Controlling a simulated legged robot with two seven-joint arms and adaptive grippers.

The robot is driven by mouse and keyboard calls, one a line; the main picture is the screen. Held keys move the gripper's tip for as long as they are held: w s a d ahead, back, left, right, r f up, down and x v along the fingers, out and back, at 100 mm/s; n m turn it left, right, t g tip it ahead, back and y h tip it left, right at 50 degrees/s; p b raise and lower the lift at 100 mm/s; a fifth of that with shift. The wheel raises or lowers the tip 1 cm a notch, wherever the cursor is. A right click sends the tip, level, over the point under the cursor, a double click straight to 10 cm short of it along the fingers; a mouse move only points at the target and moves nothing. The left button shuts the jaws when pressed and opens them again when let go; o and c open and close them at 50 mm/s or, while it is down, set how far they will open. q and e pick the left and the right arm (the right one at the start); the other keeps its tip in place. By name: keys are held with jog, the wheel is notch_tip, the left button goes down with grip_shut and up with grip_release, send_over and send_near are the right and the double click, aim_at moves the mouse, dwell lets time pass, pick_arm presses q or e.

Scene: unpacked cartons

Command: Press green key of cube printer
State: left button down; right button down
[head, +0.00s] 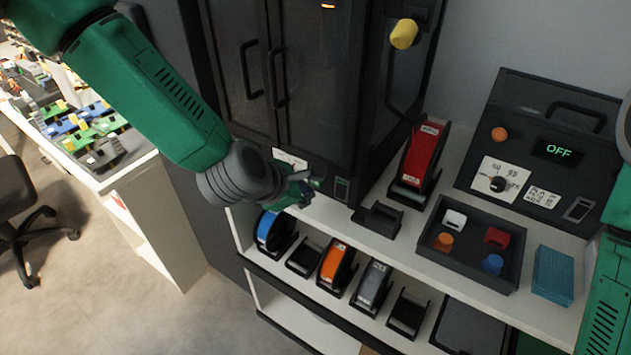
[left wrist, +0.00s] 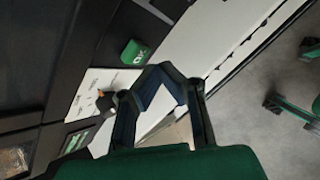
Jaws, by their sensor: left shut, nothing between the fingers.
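The cube printer (head: 310,80) is a tall dark cabinet with two handled doors at the top centre of the head view. Its green key (left wrist: 135,52), marked OK, shows in the left wrist view on the dark front, just beyond and left of my fingertips. In the head view a small green patch beside my fingers may be this key, partly hidden. My left gripper (head: 297,190) is shut and empty, close in front of the printer's lower panel. In the left wrist view my left gripper (left wrist: 162,72) has its fingertips together, apart from the key.
A red spool holder (head: 421,153) and a tray (head: 470,245) of small coloured parts stand right of the printer. A black case (head: 540,150) reads OFF. Several spools sit on the shelf below. My right arm shows at the right edge. Open floor lies lower left.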

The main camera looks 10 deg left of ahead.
pick_arm(q)
jog(key=shift+s, duration=0.1)
jog(key=s, duration=0.1)
jog(key=s+a, duration=0.1)
jog(key=s, duration=0.2)
jog(key=shift+s+a, duration=0.25)
jog(key=shift+a, duration=0.15)
dwell(0.5)
jog(key=s+a+f+m+g+y+b, duration=0.2)
jog(key=s+a+f+m, duration=0.4)
jog(key=s+f+m, duration=0.5)
jog(key=s+a+f+m+g+y+b, duration=0.1)
jog(key=s+a+f+m+g, duration=0.4)
jog(key=s+f+m, duration=0.7)
jog(key=s+a+m+b, duration=0.1)
jog(key=s+a, duration=0.1)
jog(key=s, duration=0.1)
jog(key=shift+y+b, duration=0.3)
jog(key=shift+y, duration=0.1)
